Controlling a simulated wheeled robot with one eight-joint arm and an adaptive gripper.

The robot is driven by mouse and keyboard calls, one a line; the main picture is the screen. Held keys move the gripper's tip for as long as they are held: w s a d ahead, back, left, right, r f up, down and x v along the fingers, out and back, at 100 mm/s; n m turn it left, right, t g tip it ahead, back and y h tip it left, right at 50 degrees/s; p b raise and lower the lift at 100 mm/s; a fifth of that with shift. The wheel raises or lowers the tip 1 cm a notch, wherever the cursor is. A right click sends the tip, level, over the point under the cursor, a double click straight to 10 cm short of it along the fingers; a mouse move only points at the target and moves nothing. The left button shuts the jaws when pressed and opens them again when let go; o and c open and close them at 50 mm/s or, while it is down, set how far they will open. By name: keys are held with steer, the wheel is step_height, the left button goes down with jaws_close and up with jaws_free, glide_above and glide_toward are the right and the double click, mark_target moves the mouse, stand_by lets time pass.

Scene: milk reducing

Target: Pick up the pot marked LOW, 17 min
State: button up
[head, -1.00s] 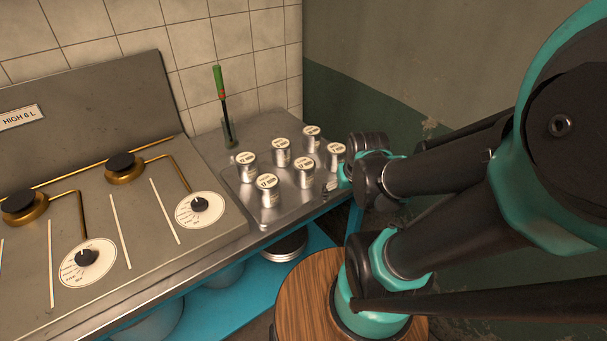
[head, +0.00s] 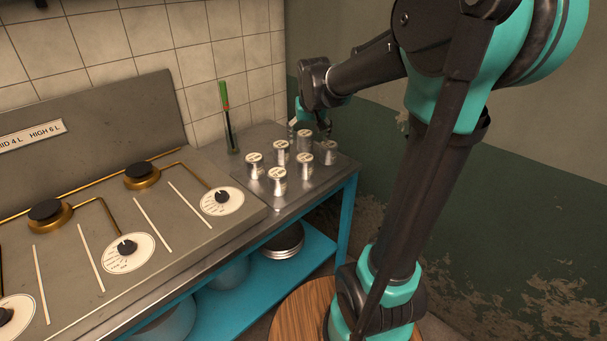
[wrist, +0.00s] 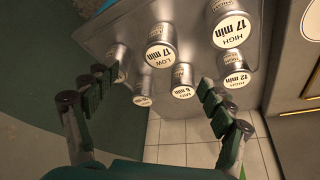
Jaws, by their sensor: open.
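The pot marked LOW, 17 min (wrist: 159,50) is a small metal canister with a pale lid label, near the upper middle of the wrist view. In the head view it appears to be the middle pot of the front row (head: 304,174). My gripper (wrist: 158,84) is open and empty, its fingers spread left and right below this pot in the picture. In the head view my gripper (head: 309,124) hangs over the back right of the tray, above the pots. No finger visibly grips the pot.
Beside it stand the HIGH 17 min pot (wrist: 230,32), the 12 min pot (wrist: 235,76) and the 6 min pot (wrist: 182,80). My left finger partly covers another pot (wrist: 119,55). A green-handled tool (head: 226,105) stands upright behind. The stove (head: 180,215) is left.

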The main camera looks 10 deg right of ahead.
mark_target(307, 160)
steer(key=x, duration=1.2)
steer(key=shift+x, duration=2.6)
steer(key=shift+a, duration=0.15)
steer(key=shift+c, duration=0.2)
steer(key=c, duration=1.4)
